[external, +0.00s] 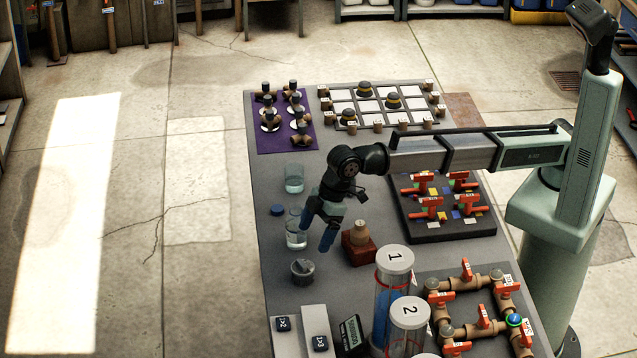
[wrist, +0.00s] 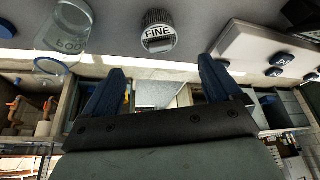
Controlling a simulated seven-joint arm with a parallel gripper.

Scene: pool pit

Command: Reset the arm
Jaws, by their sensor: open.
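My gripper (external: 318,232) hangs over the left part of the grey table, its two blue fingers apart with nothing between them. It is tilted, near a clear beaker (external: 296,242) and left of a small brown piece on a red-brown block (external: 358,254). In the wrist view my gripper (wrist: 162,70) shows both blue fingers spread. A grey cup marked FINE (wrist: 158,32) appears beyond the gap between them; it does not touch them. Part of the beaker beside the gripper is hidden in the external view.
Another clear beaker (external: 294,180) and a blue cap (external: 277,210) stand nearby. Tall numbered cylinders (external: 394,258), a dark valve board (external: 447,233) and a pipe loop (external: 466,283) occupy the right. A purple mat (external: 259,138) with several fittings lies at the back. Some bare tabletop shows at left.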

